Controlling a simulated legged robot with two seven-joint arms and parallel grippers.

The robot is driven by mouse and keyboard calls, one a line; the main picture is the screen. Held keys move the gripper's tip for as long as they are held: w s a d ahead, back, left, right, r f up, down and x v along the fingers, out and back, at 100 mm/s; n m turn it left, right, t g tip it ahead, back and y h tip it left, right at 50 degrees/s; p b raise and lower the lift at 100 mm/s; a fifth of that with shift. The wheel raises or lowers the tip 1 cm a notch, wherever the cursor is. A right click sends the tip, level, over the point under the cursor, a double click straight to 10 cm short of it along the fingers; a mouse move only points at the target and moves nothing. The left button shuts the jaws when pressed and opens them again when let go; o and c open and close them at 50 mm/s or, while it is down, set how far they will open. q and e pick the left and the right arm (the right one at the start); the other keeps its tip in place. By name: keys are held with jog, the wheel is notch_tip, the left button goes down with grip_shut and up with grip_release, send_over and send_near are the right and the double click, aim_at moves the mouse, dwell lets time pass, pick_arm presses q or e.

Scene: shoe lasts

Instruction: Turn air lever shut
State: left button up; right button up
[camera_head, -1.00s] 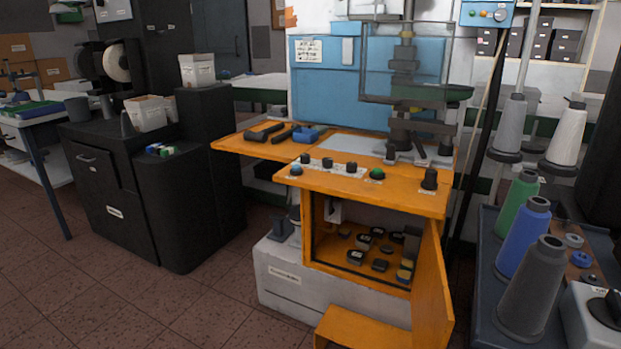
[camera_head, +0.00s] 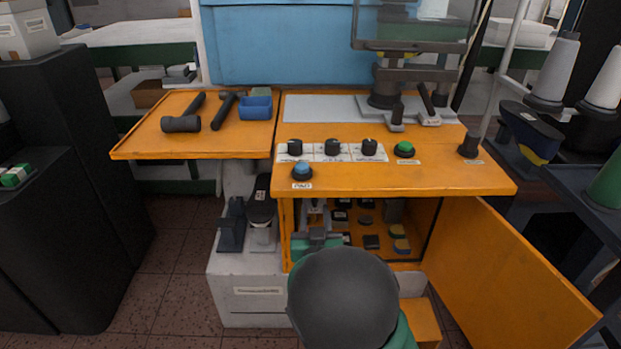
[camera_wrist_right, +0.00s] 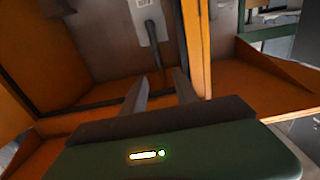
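The air lever (camera_wrist_right: 153,37) is a dark handle hanging down on a light grey plate (camera_wrist_right: 145,15) inside the orange cabinet, in the right wrist view. My right gripper (camera_wrist_right: 161,80) is open, with its two grey fingers apart and nothing gripped. The lever's lower end shows just beyond the gap between the fingertips. In the head view my right gripper (camera_head: 314,217) is at the left side of the cabinet opening, and my dark round arm joint hides part of that opening. I cannot make out the lever in the head view. My left gripper is not in view.
The orange cabinet door (camera_head: 500,275) stands open to the right. Several small dark blocks lie inside the cabinet. Above is the worktop with knobs and a green button (camera_head: 404,148). Hammers and a blue bin (camera_head: 255,107) lie on the left shelf.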

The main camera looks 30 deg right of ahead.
aim_at(317, 200)
jog(key=b+x, duration=0.3)
jog(key=x, duration=0.4)
jog(key=b+x, duration=0.3)
jog(key=x, duration=0.5)
jog(key=shift+d+f, duration=0.15)
jog(key=shift+f, duration=0.1)
jog(key=shift+w+d+r, duration=0.1)
jog(key=shift+w+d, duration=0.2)
jog(key=shift+a, duration=0.1)
jog(key=shift+c, duration=1.2)
grip_shut()
